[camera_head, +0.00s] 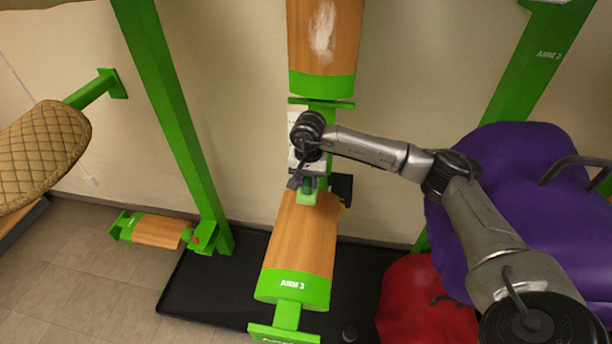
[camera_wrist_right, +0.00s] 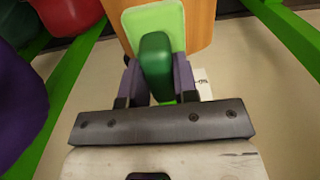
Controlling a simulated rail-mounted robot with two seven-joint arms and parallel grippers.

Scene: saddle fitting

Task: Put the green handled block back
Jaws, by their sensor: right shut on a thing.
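In the right wrist view my right gripper (camera_wrist_right: 158,90) is shut on a dark green handle (camera_wrist_right: 156,58). Behind the handle are a light green plate (camera_wrist_right: 173,17) and wood (camera_wrist_right: 201,22). The fingers partly hide the handle's lower part. My left gripper is not in view.
A similar wooden piece (camera_head: 325,40) is above on the wall side. Another small wooden piece (camera_head: 157,231) is low at left by a green post (camera_head: 178,110). A purple bundle (camera_head: 520,185) and red bundle (camera_head: 408,295) are at right. A quilted tan pad (camera_head: 42,150) is at left.

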